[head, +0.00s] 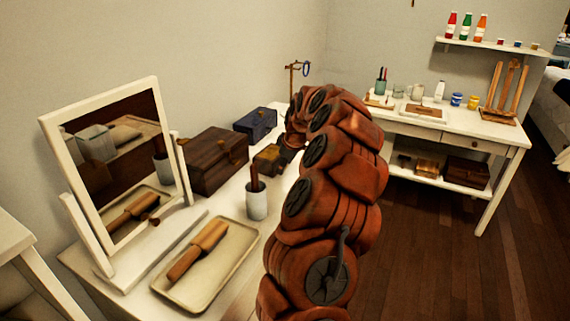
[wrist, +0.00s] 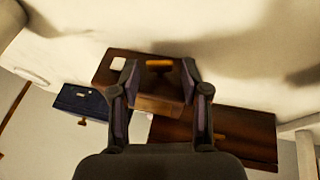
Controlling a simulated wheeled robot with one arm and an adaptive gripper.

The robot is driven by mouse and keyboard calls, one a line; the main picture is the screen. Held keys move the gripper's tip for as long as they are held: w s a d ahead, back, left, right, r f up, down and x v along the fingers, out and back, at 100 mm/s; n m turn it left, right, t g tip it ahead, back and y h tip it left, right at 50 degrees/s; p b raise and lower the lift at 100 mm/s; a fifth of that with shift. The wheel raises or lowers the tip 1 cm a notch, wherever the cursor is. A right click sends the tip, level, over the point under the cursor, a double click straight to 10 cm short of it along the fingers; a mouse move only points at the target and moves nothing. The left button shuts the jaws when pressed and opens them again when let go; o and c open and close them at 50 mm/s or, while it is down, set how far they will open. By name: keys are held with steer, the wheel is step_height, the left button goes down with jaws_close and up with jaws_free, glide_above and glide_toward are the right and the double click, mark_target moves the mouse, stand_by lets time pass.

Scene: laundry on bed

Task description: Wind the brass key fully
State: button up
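The brass key (wrist: 159,66) shows in the wrist view as a short golden bar on a small brown wooden box (wrist: 144,103). My gripper (wrist: 160,76) is open, with one finger to the left and one to the right of the key in the picture. A gap shows between each finger and the key; I cannot tell the depth between them.
A large brown box (head: 213,162) and a blue box (head: 256,123) stand close to the small box. A cup (head: 257,204), a tray (head: 237,262) with a brush and a tilted mirror (head: 113,150) are nearer. A second table (head: 501,141) stands at the right.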

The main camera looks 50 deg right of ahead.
jaws_close()
stand_by(0.3)
steer(key=shift+d+r+y+p, duration=0.1)
steer(key=shift+d+y+p, duration=0.05)
steer(key=shift+y+p, duration=0.2)
steer(key=shift+d, duration=0.1)
steer(key=shift+d+m+g+y+p, duration=0.15)
steer(key=shift+m+g+y+p, duration=0.2)
steer(key=shift+y, duration=0.5)
